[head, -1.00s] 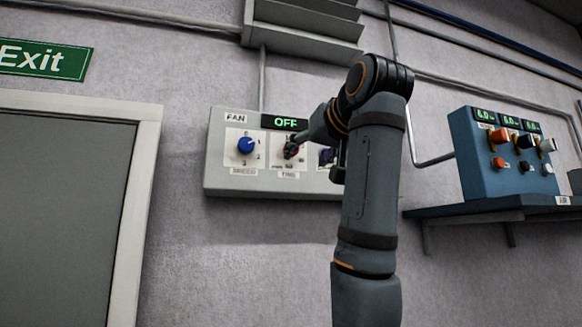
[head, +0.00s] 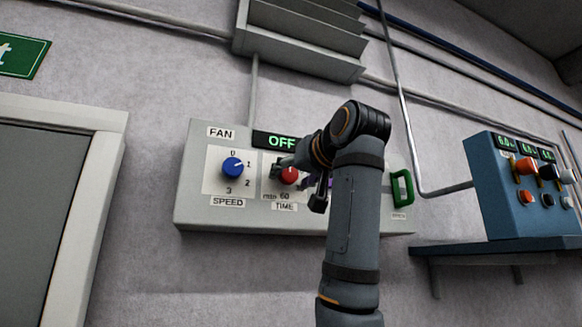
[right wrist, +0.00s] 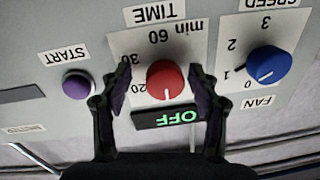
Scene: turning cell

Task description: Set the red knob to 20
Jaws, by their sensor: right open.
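The red knob (head: 289,175) is on the TIME dial of the grey fan panel (head: 195,210), partly covered by my right gripper (head: 297,183) in the head view. The right wrist view is upside down and shows the red knob (right wrist: 166,78) between the two fingers of my open right gripper (right wrist: 162,90). A gap shows on each side of it. The knob's white line points down in that picture, toward the green OFF display (right wrist: 180,118). My left gripper is out of view.
The blue SPEED knob (right wrist: 268,64) is beside the TIME dial. A purple START button (right wrist: 77,84) is on its other side. A green handle (head: 402,187) is at the panel's right end. A blue box with knobs (head: 515,190) stands on a shelf further right.

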